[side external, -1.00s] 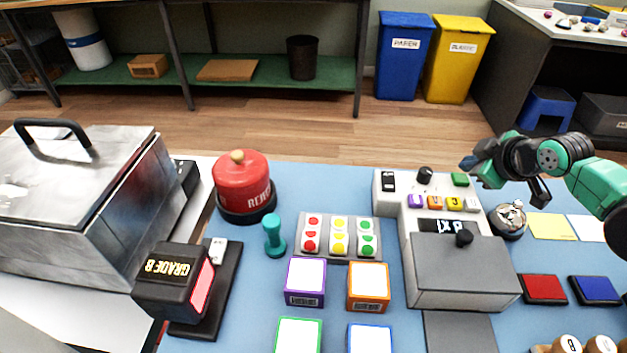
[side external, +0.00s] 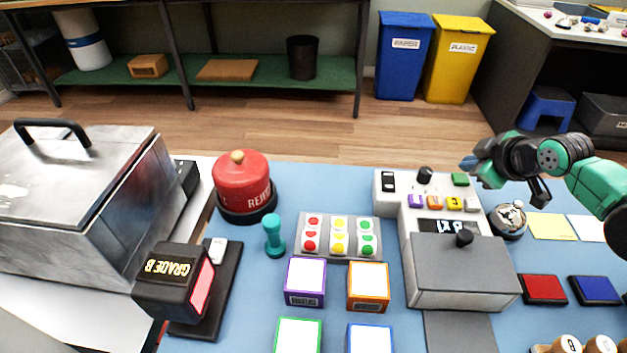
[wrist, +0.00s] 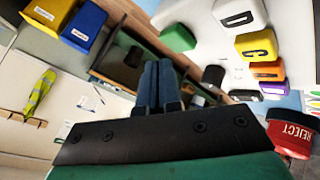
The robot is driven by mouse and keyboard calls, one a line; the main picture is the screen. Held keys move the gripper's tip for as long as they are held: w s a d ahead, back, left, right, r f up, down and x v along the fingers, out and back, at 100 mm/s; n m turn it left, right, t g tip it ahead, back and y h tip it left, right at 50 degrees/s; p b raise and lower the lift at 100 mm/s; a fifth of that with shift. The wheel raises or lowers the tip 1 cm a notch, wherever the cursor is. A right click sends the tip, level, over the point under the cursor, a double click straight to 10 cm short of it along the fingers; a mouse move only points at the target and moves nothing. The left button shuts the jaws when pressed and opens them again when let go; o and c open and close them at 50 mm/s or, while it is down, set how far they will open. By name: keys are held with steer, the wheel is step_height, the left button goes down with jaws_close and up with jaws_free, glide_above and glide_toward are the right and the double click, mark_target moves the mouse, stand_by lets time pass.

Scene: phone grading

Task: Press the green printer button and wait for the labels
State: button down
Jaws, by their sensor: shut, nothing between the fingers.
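The green button (side external: 460,179) sits at the back right of the light grey printer (side external: 388,207). It also shows in the wrist view (wrist: 178,38), just ahead of my fingertips. My gripper (side external: 467,162) is shut and empty, its blue fingers together, close above and behind the button. In the wrist view the fingers (wrist: 158,70) appear beside the button; I cannot tell if they touch it. The printer has a dark display (side external: 447,226), a black knob (side external: 424,174), a black switch (side external: 389,181) and a row of coloured lettered buttons (side external: 435,202).
A grey lidded box (side external: 462,270) stands in front of the printer's display. A round silver-topped object (side external: 507,217) is right of the printer. Red (side external: 543,288) and blue pads (side external: 594,290) lie front right.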

mark_target(465, 181)
steer(key=shift+f, duration=0.1)
stand_by(0.6)
steer(key=shift+f, duration=0.35)
steer(key=shift+f, duration=0.45)
stand_by(0.6)
steer(key=shift+r, duration=0.9)
steer(key=shift+r, duration=0.1)
steer(key=shift+r, duration=2.4)
